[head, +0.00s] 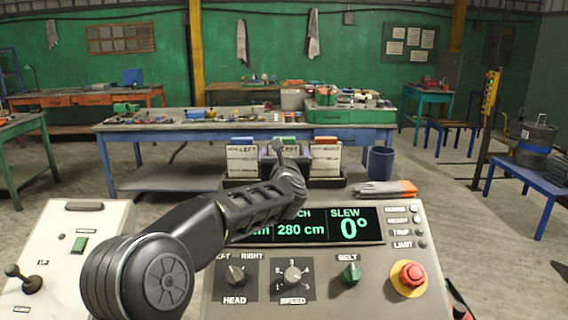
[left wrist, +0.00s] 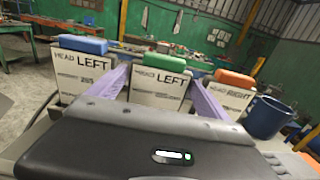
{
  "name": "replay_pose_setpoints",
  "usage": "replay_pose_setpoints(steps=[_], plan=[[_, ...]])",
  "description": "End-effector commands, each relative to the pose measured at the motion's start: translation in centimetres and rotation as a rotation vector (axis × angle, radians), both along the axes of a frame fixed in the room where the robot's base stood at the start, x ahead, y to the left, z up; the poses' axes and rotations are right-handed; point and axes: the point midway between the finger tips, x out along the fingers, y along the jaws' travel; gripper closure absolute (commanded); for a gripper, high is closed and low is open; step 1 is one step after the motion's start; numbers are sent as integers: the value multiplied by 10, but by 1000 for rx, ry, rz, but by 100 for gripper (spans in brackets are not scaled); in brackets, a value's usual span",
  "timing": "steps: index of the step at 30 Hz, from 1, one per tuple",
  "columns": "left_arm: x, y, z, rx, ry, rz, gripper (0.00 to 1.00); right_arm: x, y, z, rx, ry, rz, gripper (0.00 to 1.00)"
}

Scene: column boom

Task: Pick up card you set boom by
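Three cards stand in a dark rack at the console's back edge. The blue-topped card (head: 242,161) reads HEAD LEFT in the left wrist view (left wrist: 82,75). The green-topped middle card (left wrist: 158,86) also reads HEAD LEFT; my gripper partly hides it in the head view. The orange-topped card (head: 326,161) reads HEAD RIGHT in the left wrist view (left wrist: 230,97). My left gripper (head: 278,150) is at the middle card. Its purple fingers are apart, one on each side of that card; contact is not clear. My right gripper is out of view.
The console display (head: 302,227) shows 280 cm and SLEW 0°; my arm covers its left part. HEAD (head: 235,275) and SPEED (head: 292,274) knobs and a red stop button (head: 411,274) sit below. Gloves (head: 384,189) lie right of the rack. A workbench (head: 250,132) stands behind.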

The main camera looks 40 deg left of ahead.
Motion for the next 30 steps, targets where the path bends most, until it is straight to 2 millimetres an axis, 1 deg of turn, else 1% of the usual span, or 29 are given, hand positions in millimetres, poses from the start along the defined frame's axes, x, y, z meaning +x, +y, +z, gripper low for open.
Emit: replay_pose_setpoints(steps=[1, 2, 18, 26, 30], plan=[[0, 0, 0, 0, 0, 0, 16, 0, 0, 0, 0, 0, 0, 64], [0, 0, 0, 0, 0, 0, 19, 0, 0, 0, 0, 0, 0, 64], [0, 0, 0, 0, 0, 0, 63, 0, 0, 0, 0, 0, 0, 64], [0, 0, 2, 1, -1, 0, 63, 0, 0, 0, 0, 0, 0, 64], [0, 0, 13, 1, -3, 1, 63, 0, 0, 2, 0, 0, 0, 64]])
